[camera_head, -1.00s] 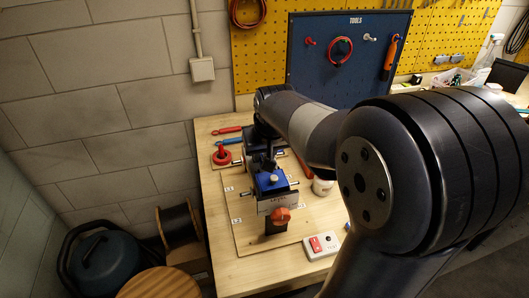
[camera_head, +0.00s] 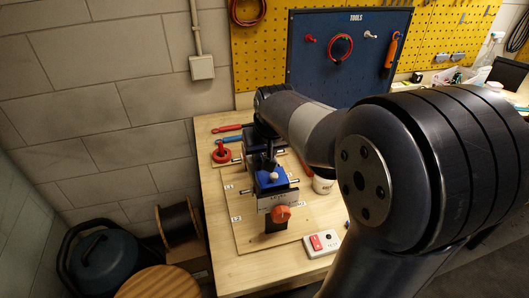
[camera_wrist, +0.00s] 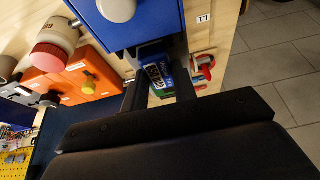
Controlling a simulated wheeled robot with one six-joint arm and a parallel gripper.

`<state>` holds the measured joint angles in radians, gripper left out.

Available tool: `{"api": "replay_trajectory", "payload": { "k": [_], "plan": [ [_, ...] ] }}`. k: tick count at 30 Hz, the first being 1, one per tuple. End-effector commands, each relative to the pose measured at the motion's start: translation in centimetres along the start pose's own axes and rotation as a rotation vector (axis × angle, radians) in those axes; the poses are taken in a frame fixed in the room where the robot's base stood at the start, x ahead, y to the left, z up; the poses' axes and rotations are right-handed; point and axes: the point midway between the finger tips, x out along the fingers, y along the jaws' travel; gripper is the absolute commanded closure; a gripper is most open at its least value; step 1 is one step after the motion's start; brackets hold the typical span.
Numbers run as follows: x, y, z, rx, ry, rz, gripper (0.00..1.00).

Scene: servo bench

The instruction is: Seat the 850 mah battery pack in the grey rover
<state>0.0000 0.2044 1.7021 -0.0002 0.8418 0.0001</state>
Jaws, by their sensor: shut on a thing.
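In the wrist view, my gripper (camera_wrist: 160,88) is shut on a small blue pack with a dark, white-marked end (camera_wrist: 155,73), which I take to be the battery pack. Its lettering is too small to read, and much of it is hidden between the fingers. A blue box (camera_wrist: 140,22) with a pale knob is right beside the pack; I cannot tell whether they touch. In the head view, my gripper (camera_head: 268,155) is over the bench, at a blue-topped unit (camera_head: 270,181) with a pale knob. I cannot make out a grey rover for certain.
An orange knob (camera_head: 281,213) stands in front of the blue-topped unit. A red-and-white switch box (camera_head: 322,243) lies near the bench's right edge. A red ring-shaped thing (camera_head: 221,155) is at the left, and a white cup (camera_head: 323,183) at the right. The front-left bench top is clear.

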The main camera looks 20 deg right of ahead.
Motion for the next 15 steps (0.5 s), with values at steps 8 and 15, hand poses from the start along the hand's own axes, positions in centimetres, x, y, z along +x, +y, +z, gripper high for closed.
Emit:
{"api": "replay_trajectory", "payload": {
  "k": [8, 15],
  "plan": [
    [-0.02, 0.00, -0.01, 0.000, 0.000, 0.000, 0.58],
    [-0.02, 0.00, -0.01, 0.000, 0.000, 0.000, 0.48]
  ]
}}
